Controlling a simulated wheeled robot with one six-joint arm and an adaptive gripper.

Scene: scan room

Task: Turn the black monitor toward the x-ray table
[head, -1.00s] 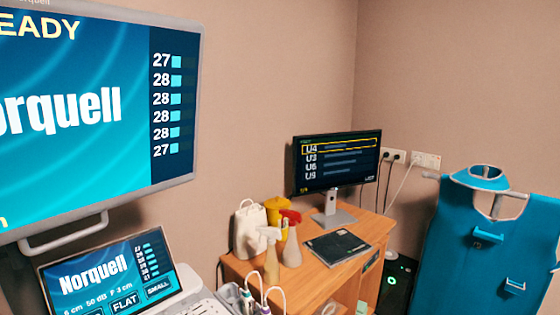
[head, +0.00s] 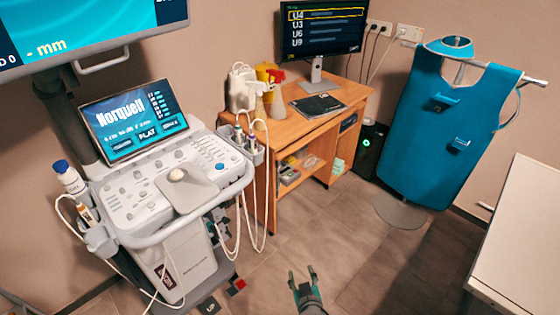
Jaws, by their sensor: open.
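The black monitor (head: 322,30) stands on a silver stand at the back of the wooden desk, its lit screen with yellow and white text facing the room. My gripper (head: 302,274) is low in the picture above the floor, open and empty, well short of the desk and touching nothing. A white table (head: 520,235) shows only in part at the right edge; I cannot tell whether it is the x-ray table.
An ultrasound cart (head: 165,190) with hanging cables stands at left. The wooden desk (head: 318,98) holds spray bottles (head: 277,98) and a dark folder (head: 318,105). A blue apron (head: 445,125) hangs on a stand at right. Floor (head: 350,235) between them is clear.

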